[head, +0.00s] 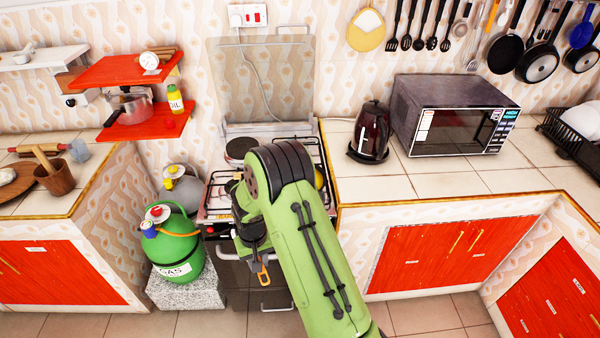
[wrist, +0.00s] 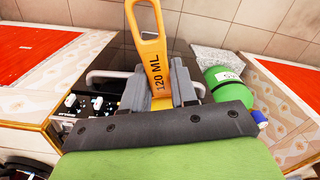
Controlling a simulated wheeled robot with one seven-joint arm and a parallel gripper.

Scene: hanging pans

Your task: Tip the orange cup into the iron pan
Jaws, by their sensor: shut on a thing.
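The orange cup shows as an orange handle marked 120 ML in the wrist view (wrist: 155,62), and its looped end (head: 263,276) hangs below my gripper in the head view. My gripper (wrist: 160,95) is shut on this handle, in front of the stove in the head view (head: 256,246). The cup's bowl is hidden, so I cannot tell what is in it. A dark round thing (head: 239,149) sits at the back left of the stove; I cannot tell whether it is the iron pan. My arm covers much of the stove top.
The stove (head: 216,198) stands between two tiled counters. A green gas bottle (head: 176,246) stands at its left. A dark kettle (head: 372,132) and a microwave (head: 450,116) stand on the right counter. Dark pans (head: 506,52) hang on the wall. The right counter's front is clear.

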